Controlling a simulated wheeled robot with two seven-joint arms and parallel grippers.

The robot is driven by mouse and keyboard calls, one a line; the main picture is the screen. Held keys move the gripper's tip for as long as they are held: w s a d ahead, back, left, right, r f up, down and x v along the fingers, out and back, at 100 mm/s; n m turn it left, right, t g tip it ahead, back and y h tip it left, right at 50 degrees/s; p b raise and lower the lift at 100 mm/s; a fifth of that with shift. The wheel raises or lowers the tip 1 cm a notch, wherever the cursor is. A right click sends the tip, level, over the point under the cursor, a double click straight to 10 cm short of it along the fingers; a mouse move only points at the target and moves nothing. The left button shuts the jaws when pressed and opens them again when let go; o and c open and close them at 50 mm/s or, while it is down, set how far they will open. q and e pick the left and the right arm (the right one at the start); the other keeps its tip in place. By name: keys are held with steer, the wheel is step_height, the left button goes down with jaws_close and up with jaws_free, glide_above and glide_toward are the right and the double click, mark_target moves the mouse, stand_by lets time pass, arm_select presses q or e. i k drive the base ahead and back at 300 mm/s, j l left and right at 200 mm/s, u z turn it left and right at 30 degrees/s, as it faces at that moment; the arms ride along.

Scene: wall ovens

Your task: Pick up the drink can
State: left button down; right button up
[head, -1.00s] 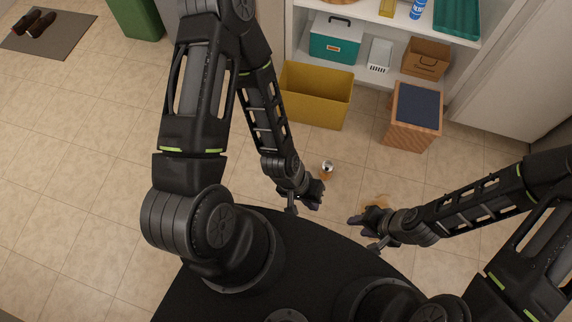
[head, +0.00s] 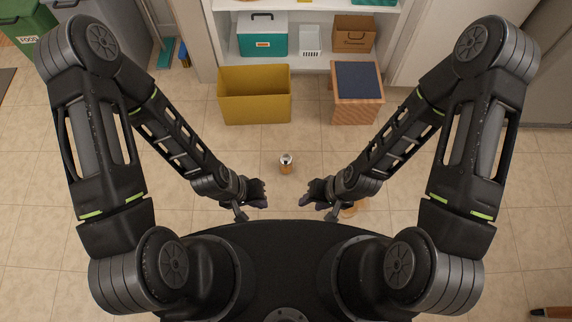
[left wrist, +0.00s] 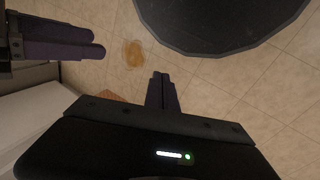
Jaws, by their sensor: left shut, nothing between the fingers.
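The drink can (head: 286,164) stands upright on the tiled floor in the head view, with a silver top and an orange-brown side. It is ahead of my base, between and a little beyond my two grippers. My left gripper (head: 262,194) is to the left of the can and apart from it. It is shut and empty; its closed fingers show in the left wrist view (left wrist: 162,92). My right gripper (head: 310,194) is to the right of the can and apart from it; its finger gap is too small to judge. The can is not visible in the left wrist view.
A brown stain (head: 350,209) lies on the floor by my right gripper and also shows in the left wrist view (left wrist: 134,54). A yellow bin (head: 254,108) and a wooden box with a dark top (head: 358,106) stand beyond the can, before a white shelf (head: 312,68). Floor around the can is clear.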

mark_target(285, 161)
steer(key=i+l+u, duration=0.1)
steer(key=l, duration=0.25)
steer(key=i+l+u, duration=0.1)
steer(key=l, duration=0.3)
steer(key=i+l+u, duration=0.1)
steer(key=i+l, duration=0.15)
steer(key=l, duration=0.15)
steer(key=i+l, duration=0.1)
steer(key=l, duration=0.3)
steer(key=i+l+u, duration=0.15)
steer(key=l, duration=0.25)
steer(key=i+l+u, duration=0.1)
steer(key=l, duration=0.3)
